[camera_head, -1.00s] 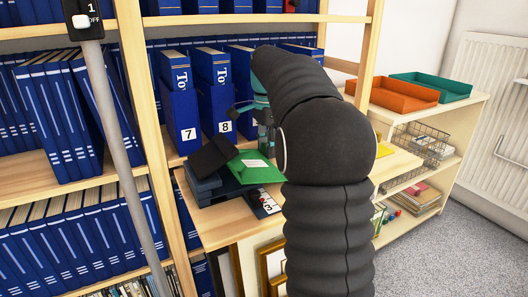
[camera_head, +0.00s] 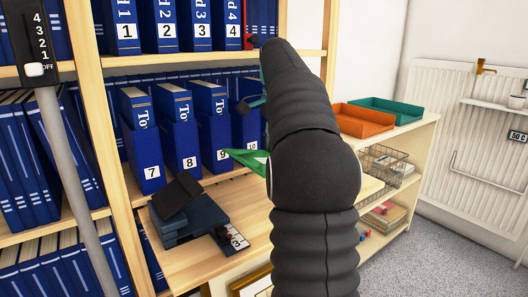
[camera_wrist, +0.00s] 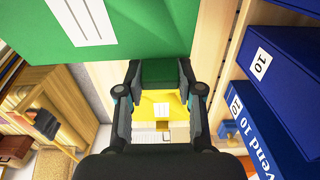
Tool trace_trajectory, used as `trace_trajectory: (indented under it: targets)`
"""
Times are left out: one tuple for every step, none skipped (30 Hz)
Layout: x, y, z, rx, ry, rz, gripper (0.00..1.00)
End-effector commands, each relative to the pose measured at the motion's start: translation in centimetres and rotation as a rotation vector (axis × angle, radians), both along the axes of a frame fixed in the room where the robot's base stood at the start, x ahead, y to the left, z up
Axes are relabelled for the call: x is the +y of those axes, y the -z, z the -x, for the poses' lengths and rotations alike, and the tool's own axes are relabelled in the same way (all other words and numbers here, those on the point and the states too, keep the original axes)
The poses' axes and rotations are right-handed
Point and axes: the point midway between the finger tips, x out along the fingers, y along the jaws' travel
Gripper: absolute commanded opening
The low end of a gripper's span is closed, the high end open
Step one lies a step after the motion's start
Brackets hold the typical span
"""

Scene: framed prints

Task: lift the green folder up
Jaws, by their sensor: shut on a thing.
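The green folder (camera_head: 246,159) shows beside my arm in the head view, tilted, in front of the blue binders and clear of the dark stack. In the wrist view the folder (camera_wrist: 38,32) fills the top left, with a white label on it. My gripper (camera_wrist: 160,72) is shut on the folder's edge, and green shows between its fingers. In the head view my arm hides most of the gripper and part of the folder.
A dark stack of boxes (camera_head: 190,220) sits on the wooden shelf (camera_head: 185,262). Blue binders (camera_head: 180,150) stand behind. An orange tray (camera_head: 363,119) and a teal tray (camera_head: 388,110) lie on the right cabinet. A yellow item (camera_wrist: 165,105) lies below the gripper.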

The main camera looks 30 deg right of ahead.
Motion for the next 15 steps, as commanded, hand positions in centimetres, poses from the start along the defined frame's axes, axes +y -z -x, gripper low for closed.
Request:
trace_trajectory:
  targets:
    - [-0.11,-0.07,0.07,0.0,0.0,0.0,0.0]
    - [-0.14,-0.09,0.08,0.0,0.0,0.0,0.0]
    - [-0.16,-0.11,0.1,0.0,0.0,0.0,0.0]
    - [-0.16,-0.12,0.11,0.0,0.0,0.0,0.0]
    - [-0.16,-0.12,0.11,0.0,0.0,0.0,0.0]
    - [-0.16,-0.11,0.1,0.0,0.0,0.0,0.0]
    - [-0.16,-0.11,0.1,0.0,0.0,0.0,0.0]
    - [-0.15,-0.11,0.1,0.0,0.0,0.0,0.0]
    - [-0.15,-0.11,0.09,0.0,0.0,0.0,0.0]
    - [-0.15,-0.12,0.09,0.0,0.0,0.0,0.0]
    - [-0.15,-0.13,0.09,0.0,0.0,0.0,0.0]
    - [-0.15,-0.17,0.08,0.0,0.0,0.0,0.0]
    - [-0.16,-0.21,0.08,0.0,0.0,0.0,0.0]
    - [-0.16,-0.28,0.07,0.0,0.0,0.0,0.0]
    - [-0.17,-0.4,0.05,-0.001,0.0,0.0,0.0]
